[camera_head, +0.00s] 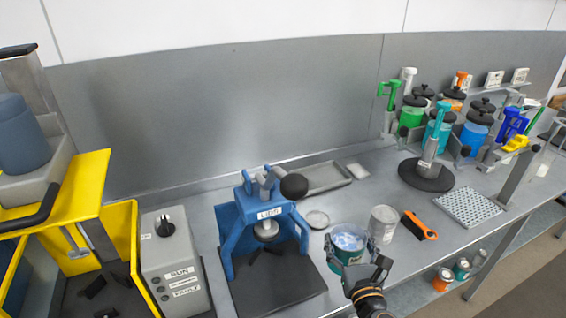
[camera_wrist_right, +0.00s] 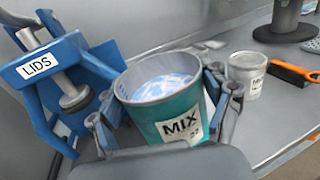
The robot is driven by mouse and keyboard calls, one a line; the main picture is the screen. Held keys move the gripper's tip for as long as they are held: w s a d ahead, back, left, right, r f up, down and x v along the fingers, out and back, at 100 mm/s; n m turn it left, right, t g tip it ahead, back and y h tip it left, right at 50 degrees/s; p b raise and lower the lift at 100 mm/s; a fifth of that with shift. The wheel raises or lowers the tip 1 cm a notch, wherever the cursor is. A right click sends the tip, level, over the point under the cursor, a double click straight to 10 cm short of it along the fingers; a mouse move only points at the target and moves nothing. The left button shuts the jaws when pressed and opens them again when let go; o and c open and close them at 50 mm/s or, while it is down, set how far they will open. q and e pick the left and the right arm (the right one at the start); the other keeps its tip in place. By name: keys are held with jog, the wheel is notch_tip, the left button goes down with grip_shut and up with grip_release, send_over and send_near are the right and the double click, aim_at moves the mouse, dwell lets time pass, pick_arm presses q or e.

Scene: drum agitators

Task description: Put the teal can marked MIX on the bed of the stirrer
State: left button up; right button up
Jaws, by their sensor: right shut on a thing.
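The open teal can marked MIX (camera_head: 345,253) holds pale blue-and-white contents. It stands nearly upright at the front of the bench, and its label faces me in the right wrist view (camera_wrist_right: 170,118). My right gripper (camera_head: 353,262) is shut around the can, one finger on each side. I cannot tell whether its base touches the bench. The yellow-framed machine (camera_head: 122,228) at the left looks like the stirrer. Its dark bed (camera_head: 88,293) is low inside the frame and partly cut off by the picture edge. My left gripper is not in view.
A blue press marked LIDS (camera_head: 232,235) and a grey control box (camera_head: 172,262) stand between the can and the yellow machine. A grey can (camera_head: 382,224) and an orange-black brush (camera_head: 419,226) are close on the right.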

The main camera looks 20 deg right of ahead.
jog(key=shift+s+a, duration=0.1)
jog(key=s+a+f+n+y+b, duration=0.2)
jog(key=s+a+f+y+b, duration=0.2)
jog(key=s+a+b, duration=0.6)
notch_tip(320, 180, down, 2)
jog(key=shift+s+a+f+n+t+b, duration=0.1)
jog(key=shift+s+a+n+t+b, duration=0.25)
jog(key=shift+s+a, duration=0.6)
jog(key=shift+w+a, duration=0.1)
jog(key=shift+a, duration=0.05)
